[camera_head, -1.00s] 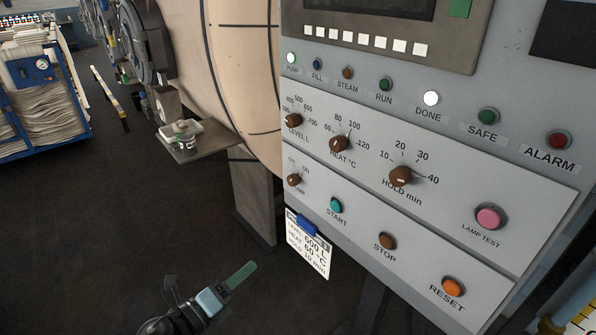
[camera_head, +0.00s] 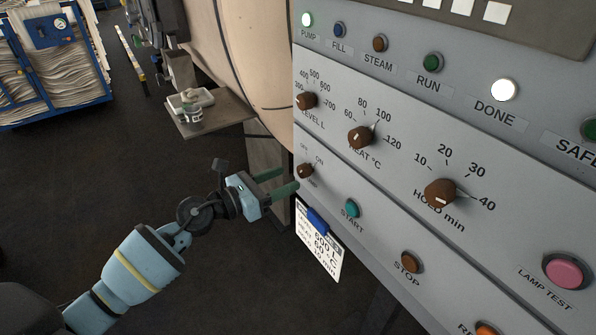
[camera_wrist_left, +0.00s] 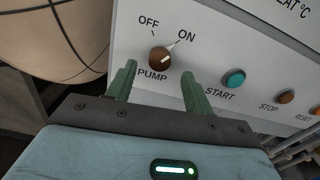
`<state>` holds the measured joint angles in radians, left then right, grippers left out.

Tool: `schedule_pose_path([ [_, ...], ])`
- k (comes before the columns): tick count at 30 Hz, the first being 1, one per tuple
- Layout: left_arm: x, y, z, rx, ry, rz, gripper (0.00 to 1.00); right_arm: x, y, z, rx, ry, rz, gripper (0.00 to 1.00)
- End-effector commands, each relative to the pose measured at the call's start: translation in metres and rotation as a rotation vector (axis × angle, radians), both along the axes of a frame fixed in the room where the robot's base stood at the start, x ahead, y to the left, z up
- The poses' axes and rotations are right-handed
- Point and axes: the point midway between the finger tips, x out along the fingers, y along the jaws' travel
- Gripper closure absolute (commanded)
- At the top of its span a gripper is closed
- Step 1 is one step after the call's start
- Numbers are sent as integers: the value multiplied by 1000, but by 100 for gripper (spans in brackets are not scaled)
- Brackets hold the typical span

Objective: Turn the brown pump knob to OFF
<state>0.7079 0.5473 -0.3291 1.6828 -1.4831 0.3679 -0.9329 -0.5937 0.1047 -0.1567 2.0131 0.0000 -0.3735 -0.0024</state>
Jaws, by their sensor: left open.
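The brown pump knob (camera_head: 305,171) is on the lower left of the grey control panel. In the left wrist view the pump knob (camera_wrist_left: 160,59) has its pale pointer line toward the ON mark, with OFF at the upper left. My left gripper (camera_head: 283,181) is open, its green fingers pointing at the panel just left of the knob in the head view. In the left wrist view my left gripper (camera_wrist_left: 156,80) has one finger to each side of the knob and below it, with no visible contact. My right gripper is not in view.
The teal START button (camera_head: 352,208) and brown STOP button (camera_head: 411,261) are right of the knob. A tag with a blue clip (camera_head: 318,221) hangs from the panel's lower edge. The LEVEL knob (camera_head: 307,100) is above. A small shelf (camera_head: 212,117) stands behind, left of the panel.

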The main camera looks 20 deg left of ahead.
Motion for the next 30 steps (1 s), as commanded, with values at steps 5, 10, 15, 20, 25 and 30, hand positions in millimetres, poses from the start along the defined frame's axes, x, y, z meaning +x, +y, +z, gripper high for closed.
schedule_pose_path([
  [5, 22, -17, 2, -3, -2, 0, 48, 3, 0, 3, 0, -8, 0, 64],
  [10, 34, -27, 0, -2, 0, 0, 48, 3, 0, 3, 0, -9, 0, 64],
  [15, 39, -30, 0, -1, 0, 0, 48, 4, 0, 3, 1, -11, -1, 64],
  [20, 38, -30, 0, -1, 1, 0, 48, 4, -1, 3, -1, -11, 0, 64],
  [25, 38, -30, 0, -2, 1, 0, 65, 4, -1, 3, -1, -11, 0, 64],
  [30, 38, -30, 0, -2, 1, 0, 87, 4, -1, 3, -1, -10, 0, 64],
])
